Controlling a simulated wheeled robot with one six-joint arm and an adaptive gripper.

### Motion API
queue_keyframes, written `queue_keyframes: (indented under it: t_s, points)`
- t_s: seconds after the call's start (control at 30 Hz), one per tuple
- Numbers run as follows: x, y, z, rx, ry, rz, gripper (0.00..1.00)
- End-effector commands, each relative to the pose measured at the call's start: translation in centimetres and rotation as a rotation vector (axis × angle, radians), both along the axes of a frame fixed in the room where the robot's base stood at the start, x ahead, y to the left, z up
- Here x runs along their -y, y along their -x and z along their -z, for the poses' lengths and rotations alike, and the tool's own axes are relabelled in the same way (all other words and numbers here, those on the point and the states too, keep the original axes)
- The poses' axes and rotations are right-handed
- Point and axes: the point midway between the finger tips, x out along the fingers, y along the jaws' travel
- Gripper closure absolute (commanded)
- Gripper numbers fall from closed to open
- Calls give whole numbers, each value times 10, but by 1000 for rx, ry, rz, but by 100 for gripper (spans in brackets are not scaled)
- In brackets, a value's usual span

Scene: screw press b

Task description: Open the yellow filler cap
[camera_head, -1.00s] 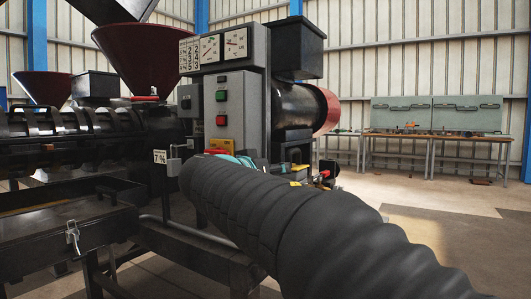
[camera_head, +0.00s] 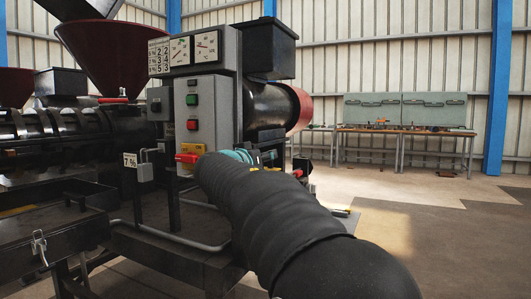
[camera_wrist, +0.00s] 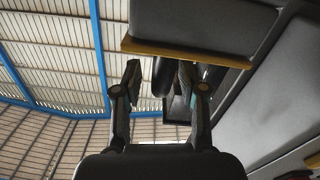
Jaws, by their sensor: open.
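In the wrist view my gripper (camera_wrist: 160,75) is open, its two fingers apart with nothing held between them. In the head view my dark ribbed arm hides the gripper and part of the press. A small yellow spot (camera_head: 266,169) shows just above the arm sleeve; I cannot tell whether it is the yellow filler cap. A yellow plate (camera_head: 193,148) with a red part (camera_head: 187,158) sits low on the press's grey control cabinet (camera_head: 211,118), near the arm's far end. No filler cap can be made out clearly in the wrist view.
The press has a dark red hopper (camera_head: 112,58), a black barrel and a gauge panel (camera_head: 194,51). A black frame and grey pipe stand below. A workbench (camera_head: 405,133) is at the back right, with open floor before it. Grey panels (camera_wrist: 205,22) loom close above the fingers.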

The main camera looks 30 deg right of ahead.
Motion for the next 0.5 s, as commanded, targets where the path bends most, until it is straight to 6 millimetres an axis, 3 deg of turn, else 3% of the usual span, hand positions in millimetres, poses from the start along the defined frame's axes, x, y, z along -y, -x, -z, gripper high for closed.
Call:
queue_keyframes:
  t_s: [0.17,0.47,0.5]
  points:
    - [10,-8,0,-1,0,0,59]
    - [12,-9,0,-1,-1,-1,59]
    - [12,-9,0,-1,-1,-1,64]
